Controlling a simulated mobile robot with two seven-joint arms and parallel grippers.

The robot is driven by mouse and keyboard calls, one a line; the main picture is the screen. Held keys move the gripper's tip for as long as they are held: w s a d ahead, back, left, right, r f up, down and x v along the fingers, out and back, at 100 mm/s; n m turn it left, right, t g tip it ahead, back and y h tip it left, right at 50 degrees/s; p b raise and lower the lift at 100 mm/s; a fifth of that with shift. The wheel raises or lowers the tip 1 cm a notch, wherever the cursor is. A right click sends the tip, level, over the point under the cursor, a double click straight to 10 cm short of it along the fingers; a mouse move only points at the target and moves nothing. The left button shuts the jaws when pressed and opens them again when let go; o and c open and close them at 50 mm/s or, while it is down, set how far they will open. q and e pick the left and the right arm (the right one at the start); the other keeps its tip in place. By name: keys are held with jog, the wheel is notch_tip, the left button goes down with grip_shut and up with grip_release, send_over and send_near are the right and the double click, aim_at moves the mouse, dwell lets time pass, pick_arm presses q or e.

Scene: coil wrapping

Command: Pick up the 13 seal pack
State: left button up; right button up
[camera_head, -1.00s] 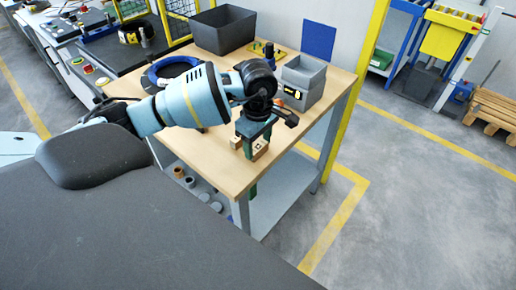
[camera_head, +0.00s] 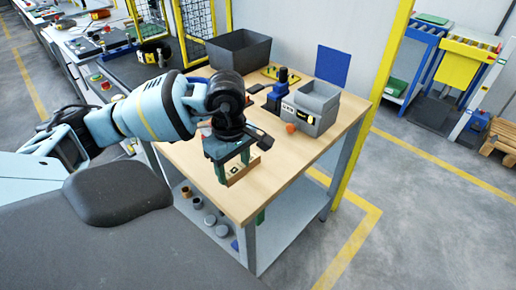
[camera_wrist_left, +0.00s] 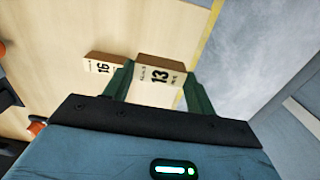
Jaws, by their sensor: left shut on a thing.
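The 13 seal pack (camera_wrist_left: 160,72) is a small brown box with a white label reading 13. In the left wrist view it sits between the two green fingers of my left gripper (camera_wrist_left: 158,90), which is shut on it. In the head view my left gripper (camera_head: 232,166) points down near the table's front edge, with a brown pack (camera_head: 242,172) at its fingers. I cannot tell whether the 13 pack touches the table. A second pack labelled 16 (camera_wrist_left: 101,65) lies just left of it in the wrist view. My right gripper is out of view.
The wooden table (camera_head: 290,165) carries a dark grey bin (camera_head: 238,52), a lighter grey box (camera_head: 312,106), a blue and black device (camera_head: 279,88) and an orange piece (camera_head: 290,128). Several small round parts lie on the lower shelf (camera_head: 285,222). A yellow post (camera_head: 372,95) stands behind.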

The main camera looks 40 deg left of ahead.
pick_arm(q)
jog(key=s+a+b, duration=0.1)
jog(key=s+a, duration=0.2)
jog(key=s, duration=0.3)
jog(key=shift+s+r, duration=0.2)
jog(key=shift+r, duration=0.1)
